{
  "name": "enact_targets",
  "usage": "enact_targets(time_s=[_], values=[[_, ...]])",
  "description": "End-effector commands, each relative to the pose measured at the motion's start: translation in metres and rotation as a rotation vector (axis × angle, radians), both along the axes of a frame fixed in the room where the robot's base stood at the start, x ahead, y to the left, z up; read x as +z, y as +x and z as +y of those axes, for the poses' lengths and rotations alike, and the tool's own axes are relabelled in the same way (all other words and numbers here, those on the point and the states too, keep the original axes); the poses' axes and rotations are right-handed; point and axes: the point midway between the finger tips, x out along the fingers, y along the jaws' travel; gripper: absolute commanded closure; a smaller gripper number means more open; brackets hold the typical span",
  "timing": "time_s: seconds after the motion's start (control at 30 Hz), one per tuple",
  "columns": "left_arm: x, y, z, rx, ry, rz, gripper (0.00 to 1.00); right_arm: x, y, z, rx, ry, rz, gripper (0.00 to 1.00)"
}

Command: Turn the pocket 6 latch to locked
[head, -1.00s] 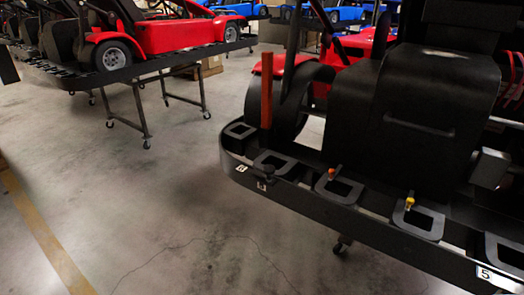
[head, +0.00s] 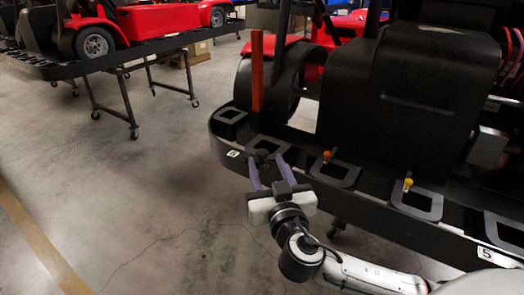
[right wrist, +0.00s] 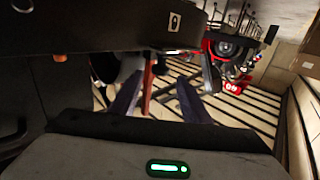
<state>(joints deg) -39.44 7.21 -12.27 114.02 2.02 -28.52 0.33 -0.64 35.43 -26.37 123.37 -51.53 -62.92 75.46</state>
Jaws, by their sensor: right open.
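A small black latch knob (head: 261,155) sits on the front rail of the black kart stand (head: 345,203), beside a square pocket frame. A small white tag (head: 233,153) is just left of it, its mark too small to read surely. My right gripper (head: 267,160) is open, its two purple fingers reaching up to the rail around the knob in the picture. I cannot tell whether they touch it. In the right wrist view the open fingers (right wrist: 160,80) point below the dark rail edge, and a white tag (right wrist: 174,22) shows on it. My left gripper is not in view.
An upright orange-red bar (head: 257,72) stands behind the rail. Orange (head: 327,155) and yellow (head: 407,184) pegs stand at pockets farther right, and a tag reading 5 (head: 488,254) is at the far right. Another stand with a red kart (head: 160,18) is at the back left. Floor at left is clear.

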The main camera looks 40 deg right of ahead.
Motion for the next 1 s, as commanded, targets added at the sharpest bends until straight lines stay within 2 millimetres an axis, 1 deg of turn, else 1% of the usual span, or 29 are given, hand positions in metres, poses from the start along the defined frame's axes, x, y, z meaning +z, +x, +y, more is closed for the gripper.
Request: enact_targets(time_s=[0.03,0.1,0.3,0.43,0.7,0.77,0.8,0.93,0.97,1.0], values=[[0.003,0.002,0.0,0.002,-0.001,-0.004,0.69,0.003,0.01,-0.005,-0.002,-0.004,-0.003,0.57],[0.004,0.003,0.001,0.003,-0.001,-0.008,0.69,0.002,0.022,-0.01,-0.001,-0.004,-0.002,0.57],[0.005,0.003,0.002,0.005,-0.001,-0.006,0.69,0.001,0.047,-0.019,0.001,-0.002,0.001,0.57],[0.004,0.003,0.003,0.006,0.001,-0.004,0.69,0.0,0.053,-0.022,0.0,-0.001,0.001,0.57],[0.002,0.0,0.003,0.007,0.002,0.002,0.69,-0.001,0.055,-0.023,0.001,0.0,0.003,0.57],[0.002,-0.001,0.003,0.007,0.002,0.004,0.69,-0.001,0.054,-0.023,0.001,0.0,0.003,0.66],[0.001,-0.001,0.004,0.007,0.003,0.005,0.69,-0.001,0.054,-0.023,0.001,0.0,0.003,0.72],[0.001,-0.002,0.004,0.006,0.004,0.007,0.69,-0.001,0.054,-0.023,0.001,0.0,0.003,0.94],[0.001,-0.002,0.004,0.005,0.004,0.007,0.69,-0.001,0.054,-0.023,0.001,0.0,0.003,0.96],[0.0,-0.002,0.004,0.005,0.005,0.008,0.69,-0.001,0.054,-0.023,0.001,0.0,0.003,0.96]])
